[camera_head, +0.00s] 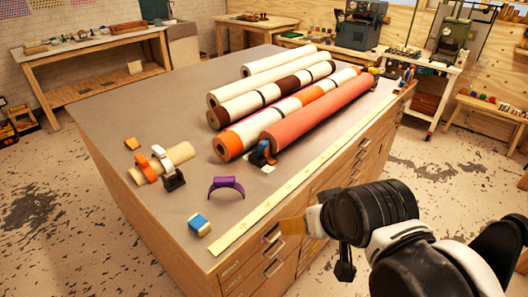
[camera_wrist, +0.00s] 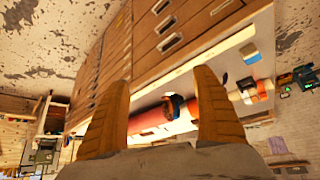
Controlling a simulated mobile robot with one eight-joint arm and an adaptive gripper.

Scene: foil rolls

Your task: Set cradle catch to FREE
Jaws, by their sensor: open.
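A coral roll (camera_head: 318,113) lies along the right side of the large worktable (camera_head: 115,98). At its near end is a small dark cradle with a blue part (camera_head: 260,152), with a white label (camera_head: 268,169) beside it. I take this for the cradle catch; its setting is too small to read. My gripper (camera_head: 289,227) is open and empty, off the table's right edge near the drawer fronts, apart from the cradle. Its two tan fingers spread wide in the wrist view (camera_wrist: 162,80).
Several other rolls, including a white one (camera_head: 280,60), lie beside the coral roll. A cardboard tube (camera_head: 178,157) on a black stand, a purple clip (camera_head: 227,184) and a blue-and-cream block (camera_head: 199,224) are nearer. A yellow ruler strip (camera_head: 290,193) runs along the right edge.

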